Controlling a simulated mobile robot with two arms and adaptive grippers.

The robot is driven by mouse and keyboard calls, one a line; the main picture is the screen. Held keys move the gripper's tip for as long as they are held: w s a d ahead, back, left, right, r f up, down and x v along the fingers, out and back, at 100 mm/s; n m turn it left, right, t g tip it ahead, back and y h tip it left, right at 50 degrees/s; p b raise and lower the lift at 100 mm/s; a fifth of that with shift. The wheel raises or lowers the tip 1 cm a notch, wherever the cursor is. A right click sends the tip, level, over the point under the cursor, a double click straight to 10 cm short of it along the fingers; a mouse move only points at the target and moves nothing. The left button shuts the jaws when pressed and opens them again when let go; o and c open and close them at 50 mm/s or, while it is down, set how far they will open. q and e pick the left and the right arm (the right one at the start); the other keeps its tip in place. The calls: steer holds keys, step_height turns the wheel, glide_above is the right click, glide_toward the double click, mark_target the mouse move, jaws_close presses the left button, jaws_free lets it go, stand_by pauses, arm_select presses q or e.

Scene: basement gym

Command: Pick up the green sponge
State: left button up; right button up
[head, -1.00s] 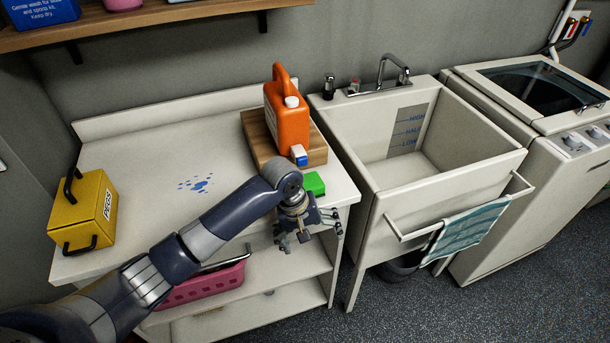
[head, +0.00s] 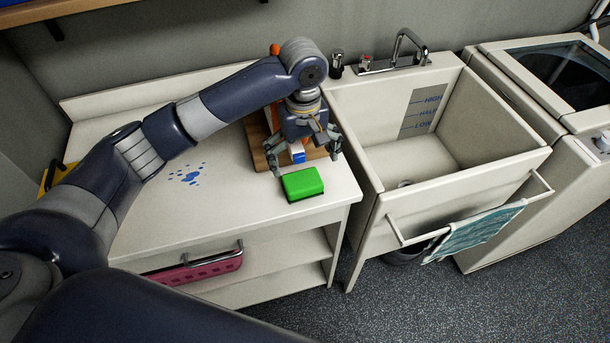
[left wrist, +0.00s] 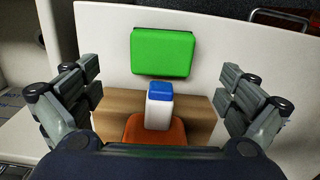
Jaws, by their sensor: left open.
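The green sponge (head: 302,184) lies flat on the white counter, near its right front corner, just in front of a wooden board. It also shows in the left wrist view (left wrist: 162,52), fully visible and beyond the fingertips. My left gripper (head: 305,163) is open and empty. It is above the board and the orange jug, a little behind the sponge in the head view. In the left wrist view its fingers (left wrist: 160,95) are spread wide to both sides, with the small blue-and-white object between them, lower down. My right gripper is not in view.
The orange jug (left wrist: 155,130) on the wooden board (head: 258,150) is mostly hidden by my left arm. A small blue-and-white object (head: 298,156) stands at the board's front. The sink (head: 455,185) is right of the counter (head: 230,215). A pink basket (head: 200,270) sits below.

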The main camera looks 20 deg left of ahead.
mark_target(302, 180)
arm_select(q)
steer(key=shift+s+f, duration=0.25)
steer(key=shift+f, duration=1)
step_height(302, 180, down, 5)
steer(key=shift+w+a+f+p, duration=0.1)
steer(key=shift+a+p, duration=0.05)
steer(key=shift+p, duration=0.7)
steer(key=shift+f, duration=0.1)
steer(key=shift+c, duration=0.3)
steer(key=c, duration=0.9)
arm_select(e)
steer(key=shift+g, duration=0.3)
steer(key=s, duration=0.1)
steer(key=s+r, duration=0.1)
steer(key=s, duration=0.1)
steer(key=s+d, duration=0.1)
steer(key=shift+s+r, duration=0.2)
